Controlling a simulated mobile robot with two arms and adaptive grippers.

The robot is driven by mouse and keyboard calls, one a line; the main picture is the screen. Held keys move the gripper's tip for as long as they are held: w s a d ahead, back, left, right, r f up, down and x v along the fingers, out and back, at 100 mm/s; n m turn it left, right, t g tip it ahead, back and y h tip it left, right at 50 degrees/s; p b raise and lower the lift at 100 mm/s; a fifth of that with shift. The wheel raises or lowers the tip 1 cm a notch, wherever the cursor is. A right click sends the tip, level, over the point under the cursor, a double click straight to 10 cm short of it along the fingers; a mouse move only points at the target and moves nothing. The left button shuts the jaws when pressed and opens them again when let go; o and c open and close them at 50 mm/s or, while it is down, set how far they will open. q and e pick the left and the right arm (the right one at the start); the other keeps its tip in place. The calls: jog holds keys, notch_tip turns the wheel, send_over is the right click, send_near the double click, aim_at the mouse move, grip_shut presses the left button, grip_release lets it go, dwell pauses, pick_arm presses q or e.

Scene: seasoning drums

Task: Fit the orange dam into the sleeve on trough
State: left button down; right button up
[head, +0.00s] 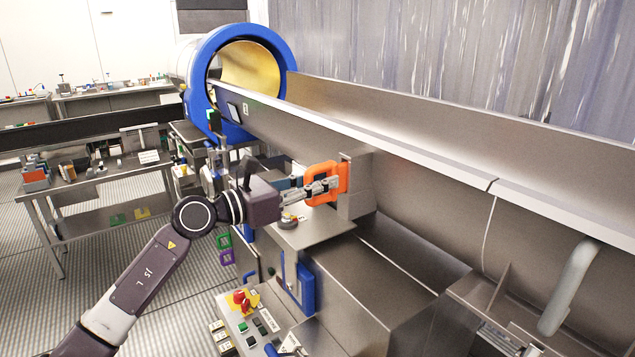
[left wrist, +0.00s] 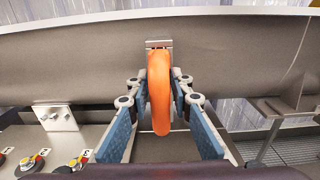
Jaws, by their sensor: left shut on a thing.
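The orange dam (head: 325,171) is a flat piece with an opening, held upright by my left gripper (head: 316,187). In the left wrist view the dam (left wrist: 160,92) shows edge-on between the two blue-padded fingers of the gripper (left wrist: 160,108). A grey metal sleeve (head: 355,187) is on the side of the long steel trough (head: 420,160). In the head view the dam's right edge is at the sleeve; I cannot tell whether it is inside. In the left wrist view the sleeve's top (left wrist: 159,44) shows just behind the dam. My right gripper is not in view.
A blue-rimmed drum (head: 205,85) stands at the trough's far end. A control panel (head: 250,320) with a red button is below my left arm. A steel side table (head: 95,180) with small items stands at the left. A curved pipe (head: 570,285) is at the right.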

pick_arm(q)
jog(key=shift+x, duration=1)
jog(key=c, duration=1.7)
grip_release()
jog(key=shift+r, duration=0.15)
jog(key=shift+o, duration=0.2)
jog(key=shift+f, duration=0.25)
jog(key=v, duration=1.2)
jog(key=shift+r, duration=0.2)
jog(key=shift+s, duration=0.1)
